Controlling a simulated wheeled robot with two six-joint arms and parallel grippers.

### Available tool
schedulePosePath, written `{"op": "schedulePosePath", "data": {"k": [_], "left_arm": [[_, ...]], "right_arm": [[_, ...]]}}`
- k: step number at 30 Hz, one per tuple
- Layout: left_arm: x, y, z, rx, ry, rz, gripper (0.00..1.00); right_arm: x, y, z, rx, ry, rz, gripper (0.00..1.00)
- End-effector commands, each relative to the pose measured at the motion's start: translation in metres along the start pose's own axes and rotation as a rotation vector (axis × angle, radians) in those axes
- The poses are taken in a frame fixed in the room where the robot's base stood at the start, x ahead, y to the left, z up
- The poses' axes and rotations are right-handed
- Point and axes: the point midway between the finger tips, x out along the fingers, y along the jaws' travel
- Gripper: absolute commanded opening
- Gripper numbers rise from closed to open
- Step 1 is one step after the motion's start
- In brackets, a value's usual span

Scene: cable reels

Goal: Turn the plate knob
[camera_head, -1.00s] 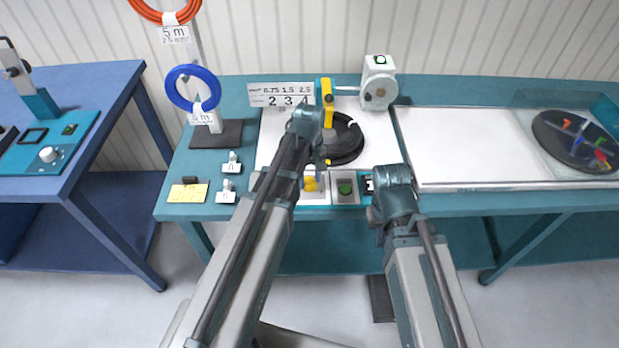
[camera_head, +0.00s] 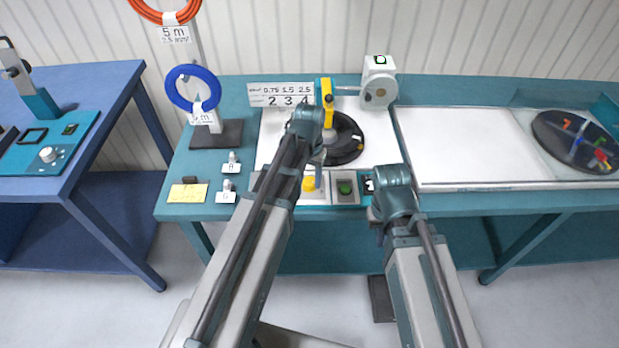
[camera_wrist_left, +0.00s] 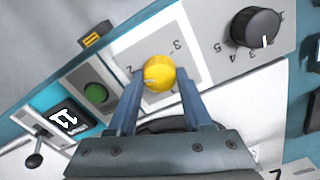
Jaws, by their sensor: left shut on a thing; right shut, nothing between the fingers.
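A round yellow knob (camera_wrist_left: 159,73) sits on a light panel marked with numbers. In the left wrist view both fingers of my left gripper (camera_wrist_left: 155,88) are around it, one on each side. In the head view the yellow knob (camera_head: 308,184) shows at the front edge of the bench, with my left gripper (camera_head: 318,166) coming down on it. My right gripper (camera_head: 377,213) is near the bench front by the small display, shut and empty, mostly hidden by my right arm. A black numbered dial (camera_wrist_left: 256,27) stands beside the yellow knob's panel.
A green button (camera_head: 345,188) and a small display (camera_wrist_left: 68,118) lie beside the yellow knob. Behind are a black reel disc (camera_head: 347,140), a yellow upright piece (camera_head: 325,92) and a number board (camera_head: 281,95). A blue cable coil (camera_head: 193,88) hangs at the left. The white tray (camera_head: 455,145) is mostly clear.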

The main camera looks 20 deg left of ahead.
Motion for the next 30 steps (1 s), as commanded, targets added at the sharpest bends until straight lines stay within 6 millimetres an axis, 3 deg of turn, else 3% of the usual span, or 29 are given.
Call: {"op": "schedulePosePath", "data": {"k": [9,24,25,30], "left_arm": [[0.0001,0.0001,0.0002,0.097,-0.001,0.0,0.0],[0.0001,0.0001,0.0003,0.112,-0.001,0.0,0.0],[0.0001,0.0001,0.0003,0.112,-0.001,0.0,0.52],[0.0001,0.0001,0.0002,0.112,0.0,0.0,0.8]], "right_arm": [[0.0001,0.0,0.0,0.0,0.0,0.0,0.0],[0.0001,0.0,0.0,0.0,0.0,0.0,0.0],[0.0001,0.0,0.0,0.0,0.0,0.0,0.0],[0.0001,0.0,0.0,0.0,0.0,0.0,0.0]]}}
